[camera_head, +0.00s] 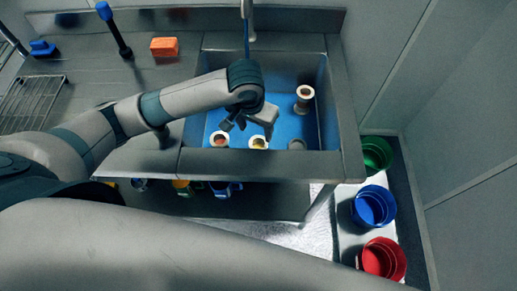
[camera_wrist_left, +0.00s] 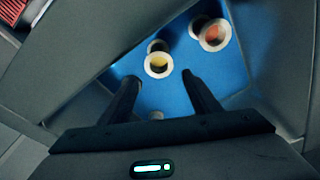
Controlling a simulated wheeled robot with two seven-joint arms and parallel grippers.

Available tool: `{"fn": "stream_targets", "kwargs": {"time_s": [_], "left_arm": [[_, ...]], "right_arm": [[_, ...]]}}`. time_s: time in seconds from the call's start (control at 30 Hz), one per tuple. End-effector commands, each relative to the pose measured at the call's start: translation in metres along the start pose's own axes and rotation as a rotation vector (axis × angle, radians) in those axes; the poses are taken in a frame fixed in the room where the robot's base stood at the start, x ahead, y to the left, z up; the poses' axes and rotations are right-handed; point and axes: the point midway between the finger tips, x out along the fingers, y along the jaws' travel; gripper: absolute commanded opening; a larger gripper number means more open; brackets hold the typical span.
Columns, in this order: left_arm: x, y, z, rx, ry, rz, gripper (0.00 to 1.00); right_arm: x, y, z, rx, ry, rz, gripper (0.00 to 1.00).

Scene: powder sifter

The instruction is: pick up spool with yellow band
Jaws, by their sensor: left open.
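The spool with the yellow band (camera_head: 258,143) stands in the blue-floored sink near its front wall, showing a pale rim and a yellow centre. In the left wrist view this spool (camera_wrist_left: 158,63) lies just beyond the fingertips, roughly centred between them. My left gripper (camera_head: 249,128) is over the sink, close to the spool, pointing down. In the left wrist view the gripper (camera_wrist_left: 160,84) has its fingers apart with nothing held. Whether a finger touches the spool cannot be told. My right gripper is out of view.
A spool with a reddish centre (camera_head: 219,139) stands close to the left. Another spool (camera_head: 303,98) stands at the back right of the sink. A grey round thing (camera_head: 297,145) is to the right. The metal sink rim (camera_head: 345,110) surrounds them; the faucet (camera_head: 246,12) is behind.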

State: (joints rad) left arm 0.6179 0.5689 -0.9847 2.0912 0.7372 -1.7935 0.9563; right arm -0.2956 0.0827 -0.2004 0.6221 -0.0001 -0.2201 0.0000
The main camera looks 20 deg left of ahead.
Motion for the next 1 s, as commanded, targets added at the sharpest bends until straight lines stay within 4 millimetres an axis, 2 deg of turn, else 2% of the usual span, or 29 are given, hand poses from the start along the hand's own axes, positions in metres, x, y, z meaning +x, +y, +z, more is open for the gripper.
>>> {"fn": "stream_targets", "kwargs": {"time_s": [0.2,0.4,0.87,1.0], "left_arm": [[0.038,0.0,0.001,-0.001,-0.003,-0.002,0.57],[0.062,0.0,0.0,0.0,0.0,0.0,0.57],[0.068,0.0,0.0,0.0,0.0,0.0,0.57],[0.076,0.001,0.001,0.0,-0.002,-0.001,0.57]], "right_arm": [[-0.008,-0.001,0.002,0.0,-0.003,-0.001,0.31],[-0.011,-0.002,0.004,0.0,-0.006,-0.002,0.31],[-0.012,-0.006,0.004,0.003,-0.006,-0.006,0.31],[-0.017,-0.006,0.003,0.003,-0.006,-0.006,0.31]]}}
